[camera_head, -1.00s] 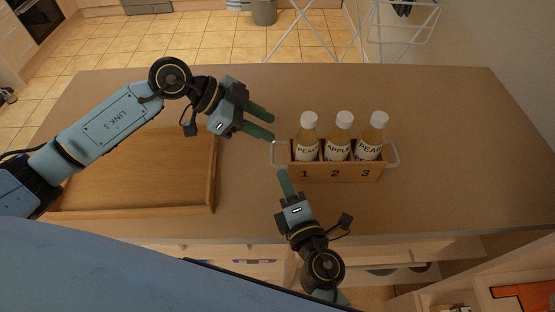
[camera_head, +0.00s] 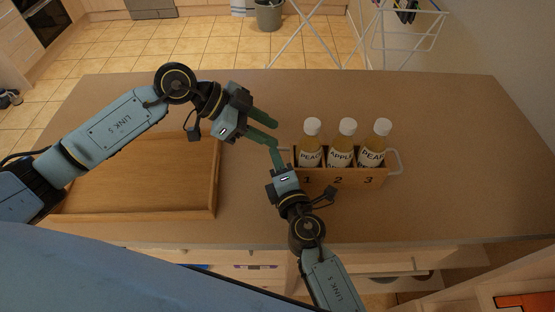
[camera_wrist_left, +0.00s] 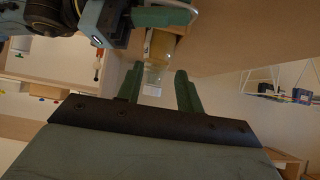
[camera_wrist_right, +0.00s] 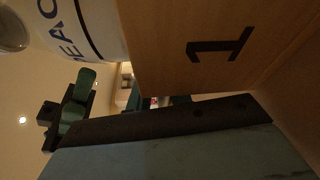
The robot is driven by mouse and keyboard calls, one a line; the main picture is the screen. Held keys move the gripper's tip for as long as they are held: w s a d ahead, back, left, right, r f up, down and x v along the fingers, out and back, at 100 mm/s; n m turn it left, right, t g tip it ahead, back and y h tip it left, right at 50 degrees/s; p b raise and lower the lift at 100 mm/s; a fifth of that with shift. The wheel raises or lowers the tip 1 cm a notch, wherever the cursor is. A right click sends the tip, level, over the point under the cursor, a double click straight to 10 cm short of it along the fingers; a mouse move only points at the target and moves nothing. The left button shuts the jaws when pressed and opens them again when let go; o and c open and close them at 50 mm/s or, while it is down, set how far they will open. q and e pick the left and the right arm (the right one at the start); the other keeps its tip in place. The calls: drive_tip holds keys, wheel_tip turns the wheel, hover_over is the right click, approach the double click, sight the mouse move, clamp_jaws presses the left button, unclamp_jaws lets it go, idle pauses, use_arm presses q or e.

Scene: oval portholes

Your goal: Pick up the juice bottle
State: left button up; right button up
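A wooden carrier (camera_head: 340,179) numbered 1, 2, 3 stands on the counter with three upright juice bottles: peach (camera_head: 311,143), apple (camera_head: 345,146) and pear (camera_head: 377,146). The carrier's front with the 1 is close in the right wrist view (camera_wrist_right: 215,45), beside a labelled bottle (camera_wrist_right: 92,25). My left gripper (camera_head: 268,133) is open and empty, left of the peach bottle; a capped bottle shows beyond its fingers in the left wrist view (camera_wrist_left: 158,55). My right gripper (camera_head: 276,154) is at the carrier's left end, fingers apart, one partly hidden. Its contact with the left handle is unclear.
A shallow wooden tray (camera_head: 215,185) lies left on the brown counter (camera_head: 440,190). The carrier's right handle (camera_head: 395,162) is free. The counter is clear right of and behind the carrier. A drying rack (camera_head: 370,40) stands beyond the far edge.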

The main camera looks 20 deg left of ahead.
clamp_jaws()
use_arm(q)
drive_tip(key=shift+o, duration=0.4)
